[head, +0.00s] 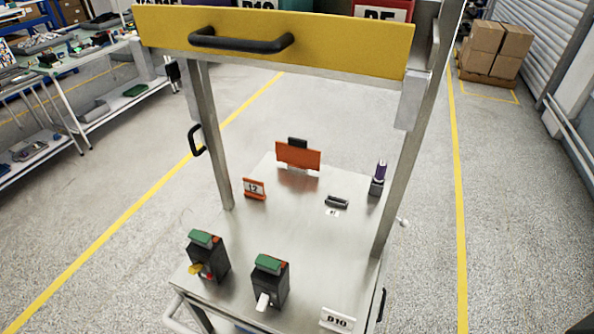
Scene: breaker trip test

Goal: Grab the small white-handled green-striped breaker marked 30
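A black breaker with a green top band and a white handle (271,282) stands upright near the front of the metal table (300,232). Its white handle points toward the front, and a small red spot shows on its top. A similar black breaker with a green top and a yellow handle (212,258) stands to its left and slightly farther back. No number is readable on either breaker. Neither of my grippers shows in the head view, and nothing touches the breakers.
A white B10 sign (338,320) stands at the front right. An orange 12 sign (254,188), an orange plate (298,155), a dark clip-like part (336,202) and a purple-topped item (380,172) are farther back. Metal posts and a yellow shelf front (345,42) frame the table.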

